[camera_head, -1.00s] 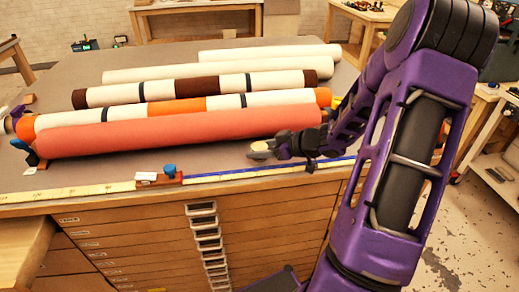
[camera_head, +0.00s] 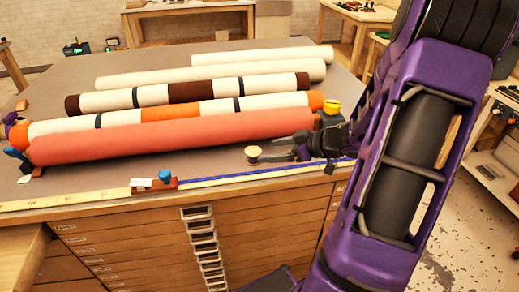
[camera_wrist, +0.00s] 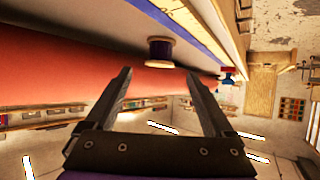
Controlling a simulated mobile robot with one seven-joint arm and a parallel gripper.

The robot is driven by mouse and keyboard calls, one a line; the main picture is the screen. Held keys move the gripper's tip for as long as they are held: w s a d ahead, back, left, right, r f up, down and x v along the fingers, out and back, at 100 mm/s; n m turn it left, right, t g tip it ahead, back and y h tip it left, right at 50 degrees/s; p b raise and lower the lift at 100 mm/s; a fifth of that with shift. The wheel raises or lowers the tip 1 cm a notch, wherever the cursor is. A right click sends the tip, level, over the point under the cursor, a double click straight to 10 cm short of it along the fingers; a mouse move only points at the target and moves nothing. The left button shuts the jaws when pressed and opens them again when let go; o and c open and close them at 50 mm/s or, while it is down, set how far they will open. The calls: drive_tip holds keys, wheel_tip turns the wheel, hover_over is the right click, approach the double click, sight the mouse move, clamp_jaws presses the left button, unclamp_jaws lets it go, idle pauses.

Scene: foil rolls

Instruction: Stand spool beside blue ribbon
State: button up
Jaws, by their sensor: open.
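The spool (camera_head: 253,153) has pale tan ends and stands upright on the tabletop, in front of the salmon roll's right end. In the wrist view, where the table appears overhead, the spool (camera_wrist: 160,52) shows dark thread between its ends. The blue ribbon (camera_head: 240,174) runs along the table's front edge, with a narrow gap between it and the spool. My gripper (camera_head: 274,154) is just right of the spool. In the wrist view my gripper (camera_wrist: 159,74) has its fingers spread, with the spool beyond the tips and nothing held.
The salmon roll (camera_head: 170,137) lies close behind the spool, with several striped and white rolls behind it. A wooden block with a blue knob (camera_head: 164,178) sits at the front edge. A yellow-topped item (camera_head: 332,107) stands behind my wrist.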

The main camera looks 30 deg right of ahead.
drive_tip(key=shift+v, duration=2.2)
